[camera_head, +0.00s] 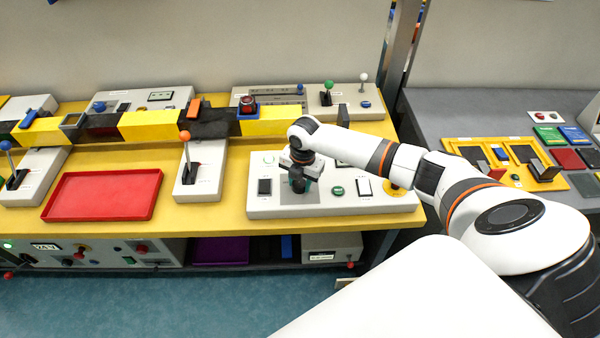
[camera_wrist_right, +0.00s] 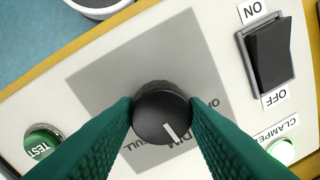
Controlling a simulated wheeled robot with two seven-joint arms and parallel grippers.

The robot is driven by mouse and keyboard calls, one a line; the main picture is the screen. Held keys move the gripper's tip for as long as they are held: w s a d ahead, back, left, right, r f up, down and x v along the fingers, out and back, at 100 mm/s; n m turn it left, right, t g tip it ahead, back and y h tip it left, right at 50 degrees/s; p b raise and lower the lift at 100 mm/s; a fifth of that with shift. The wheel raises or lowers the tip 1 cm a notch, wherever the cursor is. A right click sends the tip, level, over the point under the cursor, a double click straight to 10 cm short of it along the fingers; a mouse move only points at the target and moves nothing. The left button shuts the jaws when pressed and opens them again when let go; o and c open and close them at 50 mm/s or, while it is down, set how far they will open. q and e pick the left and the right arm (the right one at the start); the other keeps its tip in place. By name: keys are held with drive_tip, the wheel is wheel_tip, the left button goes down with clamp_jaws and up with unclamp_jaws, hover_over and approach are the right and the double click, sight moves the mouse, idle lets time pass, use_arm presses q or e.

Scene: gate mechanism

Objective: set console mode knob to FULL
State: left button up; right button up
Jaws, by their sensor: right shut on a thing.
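The mode knob (camera_wrist_right: 162,112) is a round black knob with a white pointer line on a grey square plate (camera_wrist_right: 110,75). Its pointer is turned towards the DIM label (camera_wrist_right: 185,145), with FULL (camera_wrist_right: 147,171) on one side and OFF on the other; the labels are partly hidden by my fingers. My right gripper (camera_wrist_right: 162,108) is shut on the knob, one green finger on each side. In the head view my right gripper (camera_head: 298,184) points down over the console (camera_head: 330,207) and hides the knob. My left gripper is in neither view.
Close to the knob are a black ON/OFF rocker (camera_wrist_right: 268,55), a green TEST button (camera_wrist_right: 42,141) and a lit CLAMPED lamp (camera_wrist_right: 282,151). An orange-tipped lever (camera_head: 186,160) and a red tray (camera_head: 103,194) stand left of the console. A yellow-black gate bar (camera_head: 155,124) runs behind.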

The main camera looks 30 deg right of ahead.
sight(300, 185)
drive_tip(key=m+p, duration=0.1)
drive_tip(key=m, duration=0.1)
drive_tip(key=m+p, duration=0.1)
drive_tip(key=m, duration=0.1)
drive_tip(key=shift+w+r, duration=0.1)
drive_tip(key=shift+r, duration=0.2)
drive_tip(key=m+p, duration=0.2)
drive_tip(key=m, duration=0.1)
drive_tip(key=shift+p, duration=0.3)
drive_tip(key=m+p, duration=0.1)
drive_tip(key=m, duration=0.2)
drive_tip(key=shift+m+h+p, duration=0.4)
drive_tip(key=shift+f+m+p, duration=0.15)
drive_tip(key=shift+m+p, duration=0.3)
drive_tip(key=shift+m, duration=0.65)
drive_tip(key=o, duration=1)
drive_tip(key=shift+f, duration=0.1)
drive_tip(key=shift+c, duration=0.2)
wheel_tip(300, 185, up, 12)
drive_tip(key=b, duration=0.2)
drive_tip(key=shift+s+a, duration=0.25)
drive_tip(key=shift+s, duration=0.1)
